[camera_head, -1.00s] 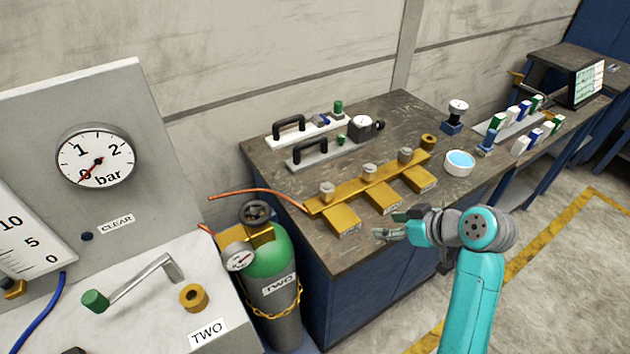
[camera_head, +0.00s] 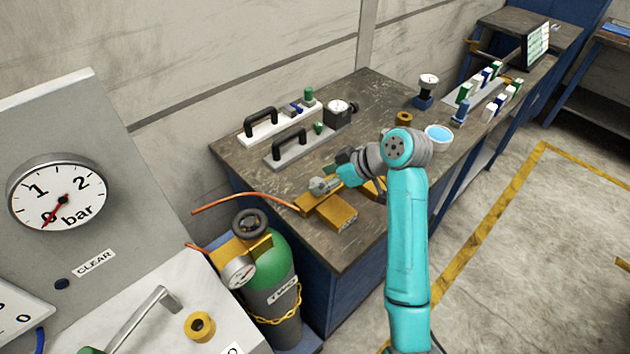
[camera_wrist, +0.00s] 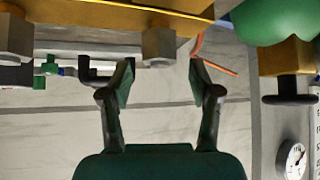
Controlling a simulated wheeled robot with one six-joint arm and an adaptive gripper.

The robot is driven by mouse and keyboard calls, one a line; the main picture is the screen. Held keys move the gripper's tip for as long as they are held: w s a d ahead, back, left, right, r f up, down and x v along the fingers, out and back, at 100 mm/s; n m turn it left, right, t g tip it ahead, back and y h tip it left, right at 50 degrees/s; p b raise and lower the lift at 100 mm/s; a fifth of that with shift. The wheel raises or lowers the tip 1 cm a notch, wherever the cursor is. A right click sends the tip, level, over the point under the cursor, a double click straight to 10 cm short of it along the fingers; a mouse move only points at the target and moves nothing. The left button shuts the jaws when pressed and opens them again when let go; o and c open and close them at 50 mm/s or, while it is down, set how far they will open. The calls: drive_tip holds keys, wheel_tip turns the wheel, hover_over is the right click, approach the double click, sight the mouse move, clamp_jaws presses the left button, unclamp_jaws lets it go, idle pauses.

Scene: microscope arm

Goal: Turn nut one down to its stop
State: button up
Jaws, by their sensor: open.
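A brass manifold (camera_head: 308,203) lies on the workbench, partly hidden behind my arm. In the wrist view the manifold (camera_wrist: 105,14) runs along the top, with the picture upside down. A grey hex nut (camera_wrist: 158,46) stands on it near the orange hose end. Another nut (camera_wrist: 14,38) shows at the left edge. My gripper (camera_wrist: 162,70) is open, with its fingers on either side of the nearer nut's line and the tips just short of it. In the head view my gripper (camera_head: 332,183) is over the manifold's hose end; the other nuts are hidden. I cannot read which nut is numbered one.
A green gas cylinder (camera_head: 270,262) with gauge and handwheel stands left of the bench. An orange hose (camera_head: 245,197) runs to the manifold. Two black-handled plates (camera_head: 298,150) lie behind.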

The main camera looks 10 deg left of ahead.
sight(316, 182)
drive_tip(key=shift+x, duration=1.7)
drive_tip(key=c, duration=1.2)
